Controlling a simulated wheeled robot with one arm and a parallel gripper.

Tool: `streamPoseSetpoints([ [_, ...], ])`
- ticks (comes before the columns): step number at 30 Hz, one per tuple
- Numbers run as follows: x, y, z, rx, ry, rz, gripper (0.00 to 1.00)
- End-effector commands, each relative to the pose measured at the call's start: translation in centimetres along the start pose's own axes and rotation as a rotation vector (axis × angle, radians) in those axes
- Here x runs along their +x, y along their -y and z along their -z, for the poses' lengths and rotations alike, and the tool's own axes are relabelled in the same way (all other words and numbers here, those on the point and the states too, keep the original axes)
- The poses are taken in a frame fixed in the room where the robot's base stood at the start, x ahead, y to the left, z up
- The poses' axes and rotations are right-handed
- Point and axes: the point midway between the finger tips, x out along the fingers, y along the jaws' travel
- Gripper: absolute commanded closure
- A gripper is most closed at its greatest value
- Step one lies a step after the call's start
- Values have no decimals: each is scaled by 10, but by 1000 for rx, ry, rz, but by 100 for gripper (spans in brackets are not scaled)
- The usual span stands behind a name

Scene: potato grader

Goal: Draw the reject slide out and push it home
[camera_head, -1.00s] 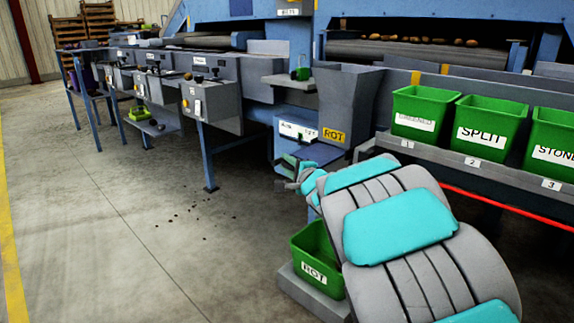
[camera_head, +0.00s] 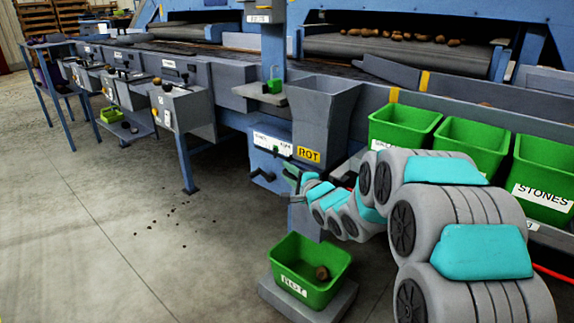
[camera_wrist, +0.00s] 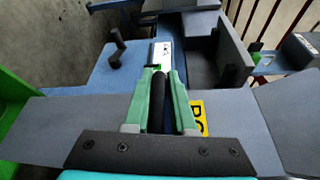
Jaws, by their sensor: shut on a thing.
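The grey chute (camera_head: 325,105) with the yellow ROT label stands above a blue housing (camera_head: 262,158) with a white label. My gripper (camera_head: 291,176) is at the front of this housing, below the chute; the arm and housing partly hide its tips. In the wrist view, the green fingers of my gripper (camera_wrist: 161,100) are closed on both sides of a black bar-shaped handle (camera_wrist: 160,88). The slide's plate itself is hard to make out. A second dark handle (camera_wrist: 115,48) stands on the blue surface to the left, apart from the fingers.
A green ROT bin (camera_head: 288,290) with a brown potato (camera_head: 322,272) in it sits on a grey plinth (camera_head: 335,304) below. More green bins (camera_head: 405,122) line the shelf at right. Blue legs (camera_head: 187,165) stand left; open floor lies front left.

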Motion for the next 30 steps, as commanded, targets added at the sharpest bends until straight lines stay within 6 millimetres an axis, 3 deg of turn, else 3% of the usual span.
streamPoseSetpoints([
  [1,-1,-12,2,7,-7,-23,100],
  [10,-1,-12,4,8,-10,-22,100],
  [11,-1,-12,4,8,-10,-21,74],
  [17,-1,-9,4,7,-9,-15,53],
  [30,0,-3,2,3,-4,-4,53],
])
